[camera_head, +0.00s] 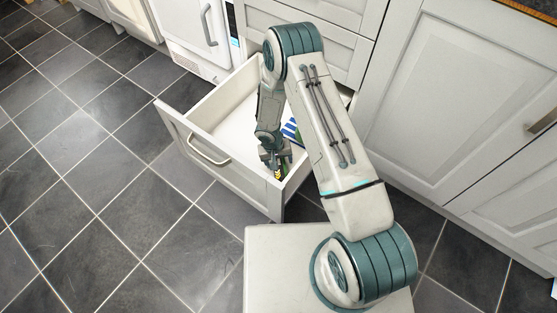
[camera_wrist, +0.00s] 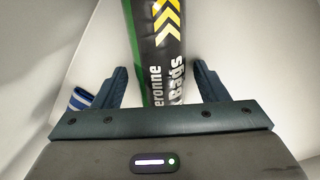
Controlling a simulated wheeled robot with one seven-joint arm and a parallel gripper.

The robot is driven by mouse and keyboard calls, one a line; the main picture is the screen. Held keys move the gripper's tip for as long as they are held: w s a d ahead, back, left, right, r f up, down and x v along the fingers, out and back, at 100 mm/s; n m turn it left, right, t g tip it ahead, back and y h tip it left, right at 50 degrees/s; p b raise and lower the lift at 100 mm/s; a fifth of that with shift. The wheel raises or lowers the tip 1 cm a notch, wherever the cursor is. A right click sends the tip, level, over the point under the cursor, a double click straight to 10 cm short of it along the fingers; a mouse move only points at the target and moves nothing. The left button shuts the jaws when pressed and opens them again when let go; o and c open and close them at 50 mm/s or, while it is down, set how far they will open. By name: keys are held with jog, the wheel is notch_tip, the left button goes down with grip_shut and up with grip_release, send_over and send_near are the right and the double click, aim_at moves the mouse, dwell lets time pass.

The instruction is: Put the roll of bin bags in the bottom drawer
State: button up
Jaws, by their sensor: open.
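The roll of bin bags (camera_wrist: 157,50) is black with yellow chevrons, white lettering and a green side. It lies inside the open bottom drawer (camera_head: 230,165), near the front right corner. In the head view only a small part of the roll (camera_head: 284,168) shows beside my gripper (camera_head: 273,163). My gripper reaches down into the drawer. In the wrist view the fingers of my gripper (camera_wrist: 160,88) are apart, one on each side of the roll, with white gaps between. The roll's near end is hidden by the gripper body.
A blue and white striped thing (camera_head: 291,130) lies in the drawer, and also shows left of the fingers in the wrist view (camera_wrist: 80,99). The drawer's left part is bare. Closed cupboards (camera_head: 455,95) stand right, a white appliance (camera_head: 195,35) behind. Tiled floor (camera_head: 90,200) is clear at left.

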notch_tip(320, 180, up, 12)
jog(key=a+p, duration=0.2)
jog(key=p, duration=0.2)
jog(key=s+d+r, duration=0.1)
jog(key=d+r, duration=0.3)
jog(key=r, duration=0.4)
jog(key=s+d+r+m, duration=0.1)
jog(key=d+r, duration=0.2)
jog(key=r, duration=0.4)
jog(key=s+d+r, duration=0.1)
jog(key=d+r, duration=0.3)
jog(key=r, duration=0.4)
jog(key=s+d+r+y, duration=0.1)
jog(key=s+d+r, duration=0.1)
jog(key=s+r, duration=0.4)
jog(key=s+d+r+t, duration=0.1)
jog(key=s+r, duration=0.6)
jog(key=s, duration=0.3)
jog(key=shift+d+y, duration=0.4)
